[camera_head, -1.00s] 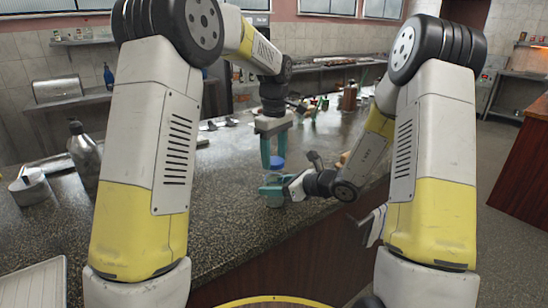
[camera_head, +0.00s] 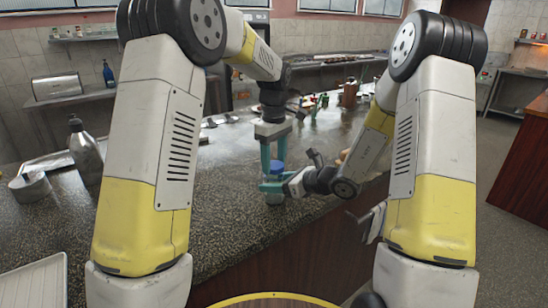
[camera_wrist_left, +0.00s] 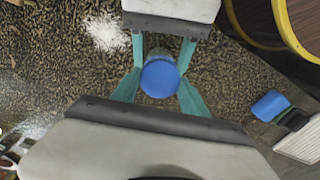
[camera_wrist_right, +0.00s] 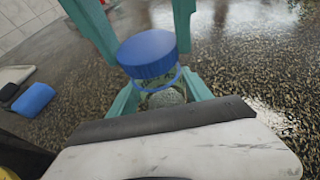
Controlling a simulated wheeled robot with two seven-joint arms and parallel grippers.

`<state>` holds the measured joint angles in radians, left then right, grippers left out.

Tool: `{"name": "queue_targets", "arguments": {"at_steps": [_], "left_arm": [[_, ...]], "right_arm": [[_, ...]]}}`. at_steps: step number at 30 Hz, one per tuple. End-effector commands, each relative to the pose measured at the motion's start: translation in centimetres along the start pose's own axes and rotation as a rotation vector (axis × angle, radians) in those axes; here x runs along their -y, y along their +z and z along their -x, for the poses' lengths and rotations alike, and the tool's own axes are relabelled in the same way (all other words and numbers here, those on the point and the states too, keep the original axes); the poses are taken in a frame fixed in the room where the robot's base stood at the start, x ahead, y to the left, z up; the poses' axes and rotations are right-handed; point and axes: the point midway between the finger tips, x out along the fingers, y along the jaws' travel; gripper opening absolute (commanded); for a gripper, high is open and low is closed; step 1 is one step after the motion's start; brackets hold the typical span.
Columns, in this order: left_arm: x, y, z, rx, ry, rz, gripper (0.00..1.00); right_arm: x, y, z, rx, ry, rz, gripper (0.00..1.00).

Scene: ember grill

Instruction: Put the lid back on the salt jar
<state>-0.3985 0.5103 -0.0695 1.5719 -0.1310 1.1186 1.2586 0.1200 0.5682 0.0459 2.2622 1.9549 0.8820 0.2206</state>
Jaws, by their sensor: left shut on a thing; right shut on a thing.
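The salt jar (camera_wrist_right: 160,97) is a small clear glass jar. It stands upright in my right gripper (camera_head: 272,187), which is shut around its body from the side, low over the counter. The blue round lid (camera_wrist_right: 147,53) is in my left gripper (camera_head: 275,166), which points down from above and is shut on it. The lid is right over the jar's mouth and looks slightly tilted in the right wrist view. I cannot tell whether it touches the rim. In the left wrist view the lid (camera_wrist_left: 160,78) covers most of the jar.
The dark speckled counter (camera_head: 240,220) has white grains (camera_wrist_left: 105,32) scattered on it. A metal bottle (camera_head: 84,152) and a round metal container (camera_head: 30,188) stand at the left. Several small items stand behind my grippers.

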Motion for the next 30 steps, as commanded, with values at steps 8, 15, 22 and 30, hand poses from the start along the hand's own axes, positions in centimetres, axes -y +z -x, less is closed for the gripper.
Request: {"name": "queue_targets", "arguments": {"at_steps": [8, 15, 22, 30], "left_arm": [[0.0, 0.0, 0.0, 0.000, 0.001, 0.000, 0.15], [0.0, 0.0, 0.0, 0.000, 0.001, 0.000, 0.15], [0.0, 0.0, -0.4, 0.000, 0.001, 0.000, 0.15], [0.0, 0.0, -1.0, 0.000, 0.001, 0.001, 0.15]], "right_arm": [[0.0, 0.0, 0.0, 0.000, 0.000, 0.000, 0.00], [0.0, 0.0, 0.0, 0.000, 0.000, 0.000, 0.00], [0.0, 0.0, 0.0, 0.000, 0.000, 0.000, 0.00], [0.0, 0.0, 0.0, 0.000, 0.000, 0.000, 0.00]]}}
